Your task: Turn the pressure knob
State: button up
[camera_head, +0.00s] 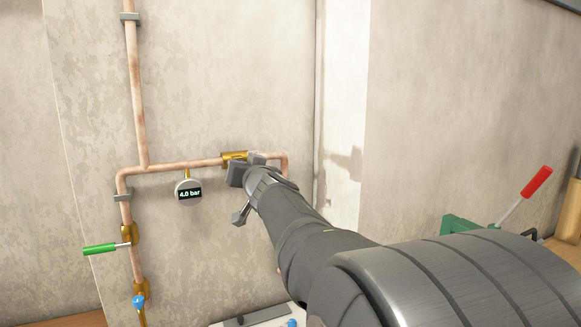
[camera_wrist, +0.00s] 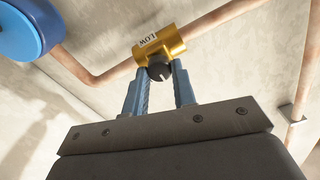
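The pressure knob (camera_wrist: 159,72) is a small dark round knob on the underside of a brass valve body (camera_wrist: 160,45) marked LOW. In the head view, the brass body (camera_head: 234,157) sits on the copper pipe, and my arm hides the knob. My gripper (camera_wrist: 161,77) has its two blue-grey fingers on either side of the knob, with the tips close to its sides. I cannot tell whether they press on it. The round gauge (camera_head: 188,191) hangs under the pipe to the left and reads 4.0 bar.
The copper pipe (camera_head: 185,164) runs along the wall. A green lever (camera_head: 100,249) and a blue tap (camera_head: 138,301) are on the left pipe. A red-handled green device (camera_head: 468,224) stands at the right. A blue round object (camera_wrist: 22,28) is at the wrist view's upper left.

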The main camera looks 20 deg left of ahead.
jog(key=shift+n, duration=0.3)
jog(key=shift+a+f+n, duration=0.1)
jog(key=shift+f+n, duration=0.05)
jog(key=shift+n, duration=10.45)
jog(key=o, duration=1)
jog(key=shift+s, duration=0.1)
